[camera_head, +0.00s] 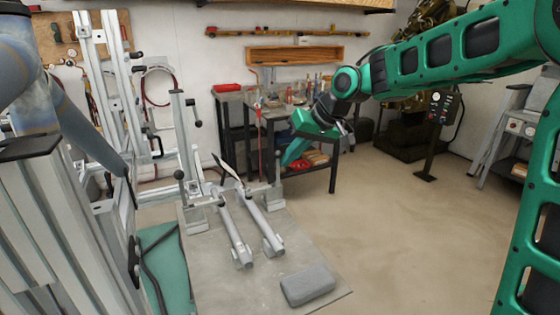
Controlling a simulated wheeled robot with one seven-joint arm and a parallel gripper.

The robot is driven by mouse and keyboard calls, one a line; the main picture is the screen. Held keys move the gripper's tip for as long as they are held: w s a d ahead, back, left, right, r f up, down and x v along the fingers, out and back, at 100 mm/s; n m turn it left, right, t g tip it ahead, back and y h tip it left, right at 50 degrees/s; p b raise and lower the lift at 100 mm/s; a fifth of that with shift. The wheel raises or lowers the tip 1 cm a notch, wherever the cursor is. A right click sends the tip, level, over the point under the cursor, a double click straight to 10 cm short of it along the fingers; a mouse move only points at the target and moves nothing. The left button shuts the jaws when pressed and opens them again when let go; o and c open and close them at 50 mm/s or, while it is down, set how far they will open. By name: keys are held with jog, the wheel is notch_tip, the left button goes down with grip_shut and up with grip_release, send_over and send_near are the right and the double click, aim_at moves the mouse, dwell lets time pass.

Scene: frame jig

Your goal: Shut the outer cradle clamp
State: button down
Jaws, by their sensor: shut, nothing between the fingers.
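A flat grey plate (315,255) carries two grey tubes lying side by side, the left tube (235,232) and the right tube (262,226). A clamp block with a black-knobbed lever (180,175) stands at the left of their far ends. Another clamp block (272,198) stands at the right; its upper part is hard to make out. I cannot tell which is the outer cradle clamp, nor how far it is shut. My green gripper (287,160) is shut and empty, pointing down and left, above and close to the right block in the picture. Contact cannot be told.
A grey block (307,286) lies at the plate's near right corner. A tall metal frame (105,110) with black handles rises at the left. A dark workbench (325,158) stands behind my gripper. Open floor (405,230) lies to the right of the plate.

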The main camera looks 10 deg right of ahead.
jog(key=shift+s+a+r, duration=0.1)
jog(key=shift+s+a, duration=0.1)
jog(key=shift+a, duration=0.45)
jog(key=s+d+r, duration=0.3)
jog(key=d+r, duration=0.5)
jog(key=d, duration=0.2)
jog(key=s+d+f+m+g+h, duration=0.1)
jog(key=s+d+f+m+h, duration=0.15)
jog(key=s+d+f, duration=0.35)
jog(key=s+d+f+m+h, duration=0.2)
jog(key=s+d+f+m, duration=0.1)
jog(key=s+d, duration=0.5)
jog(key=s+d+f+m+g, duration=0.1)
jog(key=s+d+f, duration=0.1)
jog(key=s, duration=0.5)
jog(key=s+d+f+m+g, duration=0.1)
jog(key=s+d+f, duration=0.1)
jog(key=s+f, duration=0.2)
jog(key=s+d+f+m+g, duration=0.1)
jog(key=s+d+f+m, duration=0.1)
jog(key=s, duration=0.8)
jog(key=shift+d+f+g+h, duration=0.3)
jog(key=shift+d+f+h, duration=0.15)
jog(key=shift+f, duration=0.4)
